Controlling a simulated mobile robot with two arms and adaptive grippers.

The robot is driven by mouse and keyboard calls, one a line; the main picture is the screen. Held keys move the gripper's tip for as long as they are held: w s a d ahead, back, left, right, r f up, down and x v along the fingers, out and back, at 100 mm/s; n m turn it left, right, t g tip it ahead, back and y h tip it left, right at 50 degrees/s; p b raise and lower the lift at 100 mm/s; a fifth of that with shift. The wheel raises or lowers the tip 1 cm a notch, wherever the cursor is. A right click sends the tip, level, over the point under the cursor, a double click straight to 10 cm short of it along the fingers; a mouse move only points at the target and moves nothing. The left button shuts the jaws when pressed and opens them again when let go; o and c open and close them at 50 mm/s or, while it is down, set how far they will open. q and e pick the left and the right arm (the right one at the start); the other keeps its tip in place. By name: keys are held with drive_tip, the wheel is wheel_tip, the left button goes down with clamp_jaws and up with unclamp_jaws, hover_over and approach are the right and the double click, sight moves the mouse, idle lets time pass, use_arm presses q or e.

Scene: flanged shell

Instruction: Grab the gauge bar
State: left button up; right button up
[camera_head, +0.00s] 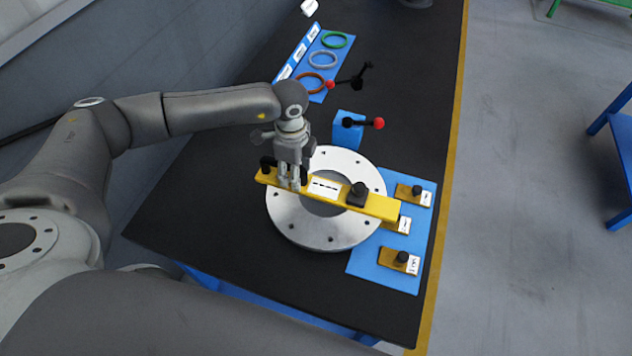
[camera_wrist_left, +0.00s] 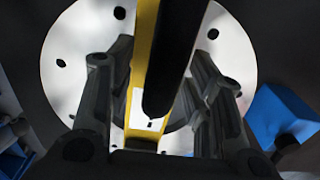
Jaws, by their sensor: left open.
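The yellow gauge bar (camera_head: 325,187) lies across the top of the round grey flange (camera_head: 310,226). It has a white label in its middle, a black knob (camera_head: 267,163) near its left end and another black knob (camera_head: 358,191) toward its right end. My left gripper (camera_head: 290,184) points down over the left part of the bar, between the left knob and the label. In the left wrist view the fingers are apart, one on each side of the bar (camera_wrist_left: 146,60). A black post-like part hides some of the bar there. I cannot tell whether the fingers touch it.
A blue plate (camera_head: 372,268) with several small yellow blocks lies right of the flange. A blue block (camera_head: 347,130) and a red-tipped black handle (camera_head: 378,123) stand behind it. Coloured rings (camera_head: 322,60) lie on a blue board farther back. The black table is clear at front left.

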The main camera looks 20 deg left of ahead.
use_arm(q)
clamp_jaws()
drive_tip(key=shift+w+r, duration=0.1)
drive_tip(key=shift+r, duration=0.05)
idle(0.4)
